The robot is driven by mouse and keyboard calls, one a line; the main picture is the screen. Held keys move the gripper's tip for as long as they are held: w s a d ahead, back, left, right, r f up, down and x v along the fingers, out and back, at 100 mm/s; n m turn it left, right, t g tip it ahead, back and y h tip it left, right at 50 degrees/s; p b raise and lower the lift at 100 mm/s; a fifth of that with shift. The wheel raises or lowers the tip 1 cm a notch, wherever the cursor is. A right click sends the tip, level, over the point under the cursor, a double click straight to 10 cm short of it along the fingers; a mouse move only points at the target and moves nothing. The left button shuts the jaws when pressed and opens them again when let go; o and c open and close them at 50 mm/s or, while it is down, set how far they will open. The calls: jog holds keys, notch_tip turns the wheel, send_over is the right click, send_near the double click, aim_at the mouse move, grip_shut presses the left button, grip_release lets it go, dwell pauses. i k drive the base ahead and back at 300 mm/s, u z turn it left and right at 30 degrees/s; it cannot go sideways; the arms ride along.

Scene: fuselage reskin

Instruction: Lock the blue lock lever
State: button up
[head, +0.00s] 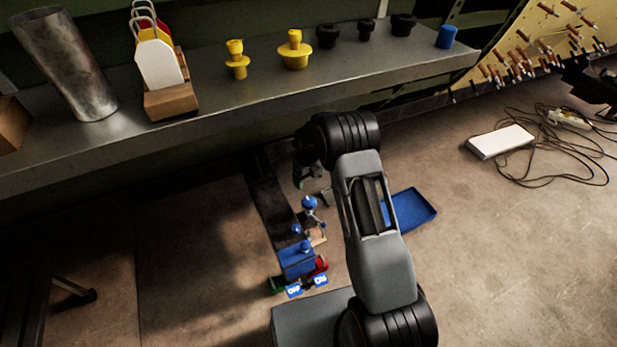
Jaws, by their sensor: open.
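I cannot pick out the blue lock lever for certain. Several small blue parts sit on and beside a dark upright rail below the bench: a blue knob (309,202), a blue block (296,260) and two blue tags with white lettering (307,286). My gripper (308,180) shows small and dark below my black wrist joint, partly hidden by it. It is open, with nothing seen between its fingers. In the picture it is just above the blue knob; the gap in depth cannot be told.
A grey metal bench (215,100) runs across the back, with yellow flanged parts (295,52), black knobs and a blue cylinder (446,37) on it. A blue tray (412,209) lies right of my arm. A white box (500,142) and loose cables lie on the floor farther right.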

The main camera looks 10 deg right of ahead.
aim_at(323, 225)
jog(key=k, duration=1)
